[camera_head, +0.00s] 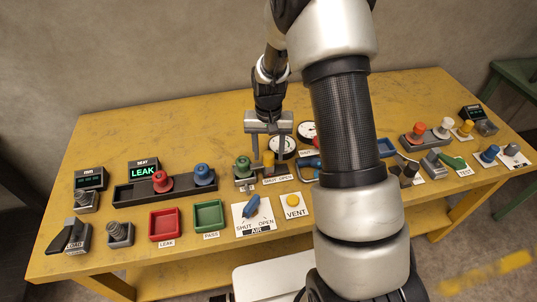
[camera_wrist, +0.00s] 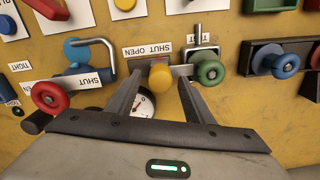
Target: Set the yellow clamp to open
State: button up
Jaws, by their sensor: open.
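The yellow clamp's knob (camera_wrist: 160,76) sits between my fingers in the wrist view, beside a plate marked SHUT and OPEN (camera_wrist: 147,50). A pale bar reaches from the knob toward the green flanged spool (camera_wrist: 209,71). In the head view the yellow knob (camera_head: 268,160) is just right of the green spool (camera_head: 243,166), with the SHUT OPEN plate (camera_head: 278,180) in front of it. My gripper (camera_head: 268,148) points down over the knob, open, one finger on each side. It also shows in the wrist view (camera_wrist: 158,92). I cannot tell whether the fingers touch it.
A gauge (camera_wrist: 138,103) stands behind the clamp. A blue fixture with a bent metal handle (camera_wrist: 90,50) is close by. In the head view, a rack with red and blue spools (camera_head: 165,188) is at left; red (camera_head: 151,226) and green trays (camera_head: 195,217) lie in front. My arm hides the bench's middle.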

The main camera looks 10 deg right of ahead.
jog(key=shift+f, duration=0.65)
grip_shut()
jog(key=shift+d, duration=2.5)
grip_release()
jog(key=shift+d, duration=0.1)
jog(key=shift+r, duration=0.1)
